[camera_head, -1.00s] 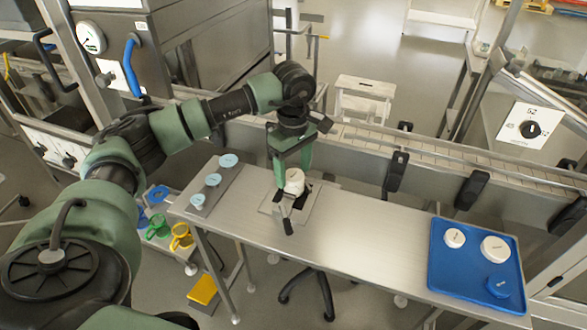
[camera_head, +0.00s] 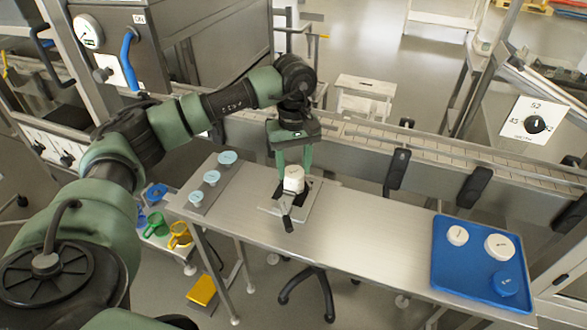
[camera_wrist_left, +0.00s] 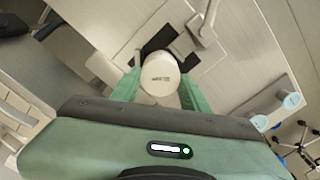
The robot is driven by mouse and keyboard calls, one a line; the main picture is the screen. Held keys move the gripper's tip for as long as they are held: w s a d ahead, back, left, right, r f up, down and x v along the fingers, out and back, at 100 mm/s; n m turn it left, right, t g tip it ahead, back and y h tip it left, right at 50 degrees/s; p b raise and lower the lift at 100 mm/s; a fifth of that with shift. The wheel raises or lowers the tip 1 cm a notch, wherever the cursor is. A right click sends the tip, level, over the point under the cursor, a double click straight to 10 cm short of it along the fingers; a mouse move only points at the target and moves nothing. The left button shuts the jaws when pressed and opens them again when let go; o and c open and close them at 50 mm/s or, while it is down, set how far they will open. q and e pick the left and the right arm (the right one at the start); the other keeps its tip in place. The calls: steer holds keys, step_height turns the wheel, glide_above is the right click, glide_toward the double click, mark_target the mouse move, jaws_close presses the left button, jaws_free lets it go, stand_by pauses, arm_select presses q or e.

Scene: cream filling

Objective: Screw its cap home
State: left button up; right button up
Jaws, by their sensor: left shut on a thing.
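The white round cap (camera_head: 294,172) sits upright at the clamp fixture (camera_head: 272,208) on the steel table. My left gripper (camera_head: 294,168) points down from above, with its green fingers on either side of the cap, shut on it. The jar under the cap is mostly hidden, and I cannot tell how far down the cap sits. My right gripper is not in view.
A blue tray (camera_head: 447,276) with white and blue lids lies at the table's right end. A grey rack (camera_head: 222,186) with several light-blue-topped pieces stands at the left end. The fixture's dark handle (camera_head: 287,222) sticks out in front. A conveyor runs behind; the table's middle is clear.

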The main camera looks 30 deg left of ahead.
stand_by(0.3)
arm_select(q)
steer(key=m+b, duration=0.1)
steer(key=m, duration=0.2)
steer(key=shift+f+m, duration=0.1)
steer(key=shift+m, duration=1.4)
steer(key=shift+m+b, duration=0.6)
steer(key=shift+m, duration=1.1)
steer(key=shift+d+m, duration=0.1)
steer(key=shift+m, duration=1.1)
jaws_close()
